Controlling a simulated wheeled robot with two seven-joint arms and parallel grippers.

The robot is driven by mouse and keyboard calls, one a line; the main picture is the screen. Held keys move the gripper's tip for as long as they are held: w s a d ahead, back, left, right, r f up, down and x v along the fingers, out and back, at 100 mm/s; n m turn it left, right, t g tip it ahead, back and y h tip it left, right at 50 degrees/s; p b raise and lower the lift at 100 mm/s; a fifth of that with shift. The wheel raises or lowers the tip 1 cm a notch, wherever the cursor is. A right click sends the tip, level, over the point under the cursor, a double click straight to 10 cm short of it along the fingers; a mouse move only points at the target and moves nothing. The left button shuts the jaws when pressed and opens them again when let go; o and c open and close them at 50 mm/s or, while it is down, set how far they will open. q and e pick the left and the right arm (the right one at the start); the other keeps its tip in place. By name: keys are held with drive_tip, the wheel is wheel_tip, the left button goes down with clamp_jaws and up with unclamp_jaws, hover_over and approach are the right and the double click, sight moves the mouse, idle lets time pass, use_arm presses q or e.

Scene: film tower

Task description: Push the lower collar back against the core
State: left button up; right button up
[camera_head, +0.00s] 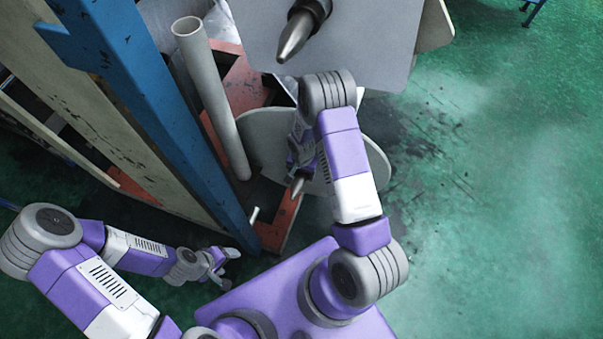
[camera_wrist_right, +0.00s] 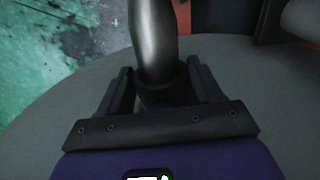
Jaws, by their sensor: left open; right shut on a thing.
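The lower spindle shows in the head view as a pointed metal tip (camera_head: 298,186) in front of a round grey plate (camera_head: 262,135). In the right wrist view its shiny shaft (camera_wrist_right: 155,38) runs up from a dark ring, which I take as the lower collar (camera_wrist_right: 160,80). My right gripper (camera_wrist_right: 160,88) is shut around this dark ring, a finger on each side. In the head view my right gripper (camera_head: 298,158) is partly hidden by its arm. I cannot make out the core on this spindle. My left gripper (camera_head: 222,268) is open and empty at lower left.
A blue post (camera_head: 150,100) and a pale upright tube (camera_head: 212,95) stand left of the lower spindle. An upper spindle (camera_head: 296,35) with a large grey panel (camera_head: 375,40) is above. Green floor (camera_head: 500,200) at the right is clear.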

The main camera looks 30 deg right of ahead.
drive_tip(key=shift+w+d, duration=0.55)
drive_tip(key=shift+d, duration=0.15)
drive_tip(key=shift+d, duration=0.1)
drive_tip(key=shift+w+d+r, duration=0.1)
drive_tip(key=shift+w+d, duration=0.15)
drive_tip(key=shift+c, duration=0.6)
drive_tip(key=o, duration=1.6)
drive_tip(key=shift+d, duration=0.1)
wheel_tip(320, 180, up, 7)
drive_tip(key=p, duration=0.3)
drive_tip(key=shift+a+r, duration=0.25)
